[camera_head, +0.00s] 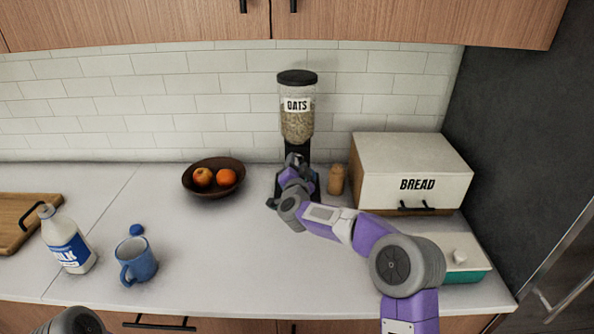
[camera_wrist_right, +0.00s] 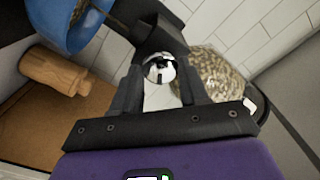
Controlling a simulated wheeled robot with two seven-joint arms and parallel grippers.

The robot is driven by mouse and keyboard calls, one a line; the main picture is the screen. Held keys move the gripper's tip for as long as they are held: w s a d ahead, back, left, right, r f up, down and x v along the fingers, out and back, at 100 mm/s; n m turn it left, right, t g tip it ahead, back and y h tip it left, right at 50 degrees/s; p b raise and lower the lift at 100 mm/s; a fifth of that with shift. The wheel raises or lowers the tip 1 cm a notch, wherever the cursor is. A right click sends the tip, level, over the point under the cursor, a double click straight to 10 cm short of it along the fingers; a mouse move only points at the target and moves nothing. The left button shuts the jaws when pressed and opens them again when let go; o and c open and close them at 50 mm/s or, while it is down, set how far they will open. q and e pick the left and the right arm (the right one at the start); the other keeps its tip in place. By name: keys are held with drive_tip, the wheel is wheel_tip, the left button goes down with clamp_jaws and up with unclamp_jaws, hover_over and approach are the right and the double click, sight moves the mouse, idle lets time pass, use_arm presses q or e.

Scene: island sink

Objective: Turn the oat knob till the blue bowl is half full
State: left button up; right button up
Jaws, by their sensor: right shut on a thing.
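The oat dispenser (camera_head: 297,124) stands against the tiled wall, with a black lid, a clear hopper of oats and a black stand. The hopper also shows in the right wrist view (camera_wrist_right: 215,75). My right gripper (camera_head: 293,165) is at the dispenser's front, just below the hopper. In the wrist view its fingers are shut on the round, shiny oat knob (camera_wrist_right: 158,68). The blue bowl (camera_wrist_right: 62,32) shows in part at the upper left of the wrist view; my arm hides it in the head view. Its fill level cannot be told. My left gripper is not in view.
A wooden shaker (camera_head: 336,180) and a bread box (camera_head: 400,178) stand right of the dispenser. A fruit bowl (camera_head: 199,192) stands to its left. A milk bottle (camera_head: 66,242), blue mug (camera_head: 138,262) and cutting board (camera_head: 16,220) are further left. The middle counter is clear.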

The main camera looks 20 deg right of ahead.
drive_tip(key=shift+m+b, duration=0.3)
drive_tip(key=shift+m, duration=0.2)
drive_tip(key=o, duration=1.1)
drive_tip(key=shift+c, duration=0.2)
drive_tip(key=shift+s, duration=0.1)
drive_tip(key=v, duration=0.7)
drive_tip(key=shift+s, duration=0.2)
